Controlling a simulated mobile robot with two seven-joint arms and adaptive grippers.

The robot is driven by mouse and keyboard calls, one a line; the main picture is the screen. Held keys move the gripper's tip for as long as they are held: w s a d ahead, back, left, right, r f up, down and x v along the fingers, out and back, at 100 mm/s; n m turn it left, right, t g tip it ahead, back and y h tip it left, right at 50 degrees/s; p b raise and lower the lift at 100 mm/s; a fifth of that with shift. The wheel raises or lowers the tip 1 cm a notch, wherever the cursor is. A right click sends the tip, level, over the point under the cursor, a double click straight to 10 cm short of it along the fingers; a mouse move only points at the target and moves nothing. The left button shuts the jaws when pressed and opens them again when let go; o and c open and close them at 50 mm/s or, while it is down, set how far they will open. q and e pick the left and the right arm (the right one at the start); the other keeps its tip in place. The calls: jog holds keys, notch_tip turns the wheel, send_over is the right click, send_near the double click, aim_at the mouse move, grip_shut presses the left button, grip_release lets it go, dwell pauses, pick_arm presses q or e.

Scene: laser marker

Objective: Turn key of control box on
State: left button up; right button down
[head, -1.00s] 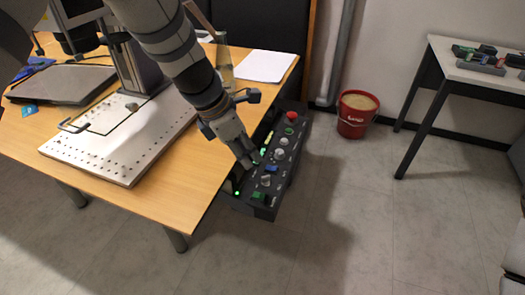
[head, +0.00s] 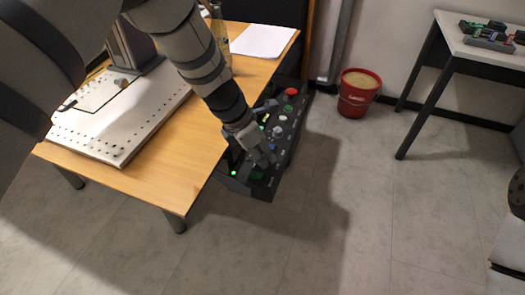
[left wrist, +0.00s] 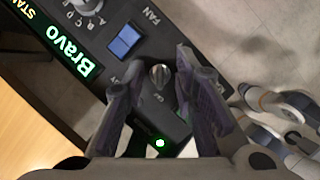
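The dark control box (head: 294,118) hangs at the right edge of the wooden table, with a red button, knobs and green lights on its sloped face. In the left wrist view, the silver key (left wrist: 159,75) stands on the panel below a blue switch (left wrist: 124,41) marked FAN. My left gripper (left wrist: 157,88) is open, with one finger on each side of the key; I cannot tell if they touch it. In the head view, my left gripper (head: 267,162) is over the near end of the box and hides the key. My right gripper is not in view.
A white perforated plate (head: 125,125) and a paper (head: 264,40) lie on the wooden table (head: 180,175). A lit green display (left wrist: 74,57) reads Bravo. A red bucket (head: 356,98) stands by the wall. A side table (head: 480,50) is at right. The floor between is clear.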

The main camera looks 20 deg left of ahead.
pick_arm(q)
grip_shut()
